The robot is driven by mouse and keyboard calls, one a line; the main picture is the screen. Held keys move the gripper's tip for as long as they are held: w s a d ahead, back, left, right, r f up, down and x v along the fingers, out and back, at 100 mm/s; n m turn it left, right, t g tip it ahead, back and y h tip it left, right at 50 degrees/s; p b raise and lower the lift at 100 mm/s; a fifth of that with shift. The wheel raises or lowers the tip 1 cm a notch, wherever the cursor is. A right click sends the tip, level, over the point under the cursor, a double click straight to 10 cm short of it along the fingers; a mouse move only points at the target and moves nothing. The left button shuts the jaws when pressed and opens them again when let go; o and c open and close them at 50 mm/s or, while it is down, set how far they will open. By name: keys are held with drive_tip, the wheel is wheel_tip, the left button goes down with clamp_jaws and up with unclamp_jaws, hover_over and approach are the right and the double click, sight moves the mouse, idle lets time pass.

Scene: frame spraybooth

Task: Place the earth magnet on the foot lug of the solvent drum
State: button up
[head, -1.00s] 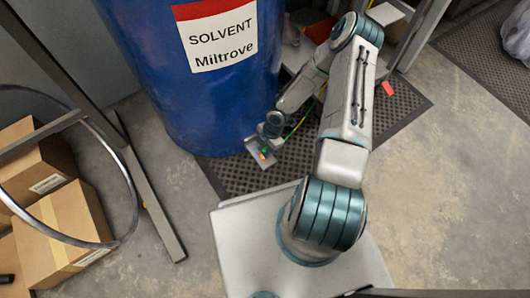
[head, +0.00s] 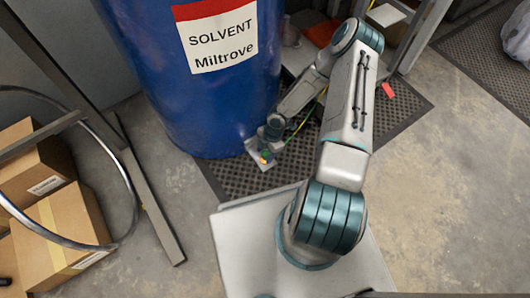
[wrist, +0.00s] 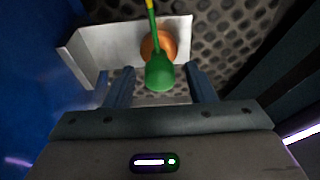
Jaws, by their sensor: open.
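The blue solvent drum (head: 190,105) stands at upper left in the head view; its side (wrist: 25,80) fills the left of the wrist view. Its foot lug (wrist: 95,45) is a pale metal plate with an upturned edge, low beside the drum; it also shows in the head view (head: 252,148). The earth magnet has a copper-orange disc and a green grip (wrist: 159,72) with a yellow-green cable. The disc appears to rest on the lug, though contact underneath is hidden. My gripper (wrist: 161,82) is open, with the green grip between its fingers and gaps on both sides.
A dark perforated mat (head: 225,180) lies under the drum's front. Cardboard boxes (head: 70,235) and a curved hose (head: 128,190) are at left, beside a metal frame leg (head: 150,205). A shelf with small items stands behind my arm.

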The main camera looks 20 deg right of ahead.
drive_tip(key=s+d+r+m+h+p, duration=0.1)
drive_tip(key=d+r+m+h+p, duration=0.25)
drive_tip(key=r, duration=1.45)
drive_tip(key=s+d+r+m+h+p, duration=0.15)
drive_tip(key=d+r+m, duration=0.4)
drive_tip(key=r, duration=1.25)
drive_tip(key=s+a+r+m+t+y, duration=0.1)
drive_tip(key=s+a+r+m, duration=0.3)
drive_tip(key=r, duration=0.4)
drive_tip(key=s+a+r+m+t+y, duration=0.1)
drive_tip(key=s+a+r+m, duration=0.4)
drive_tip(key=s+r+m, duration=0.2)
drive_tip(key=shift+a+r+m, duration=0.3)
drive_tip(key=shift+r+m, duration=0.25)
drive_tip(key=shift+m, duration=0.25)
drive_tip(key=shift+s, duration=0.1)
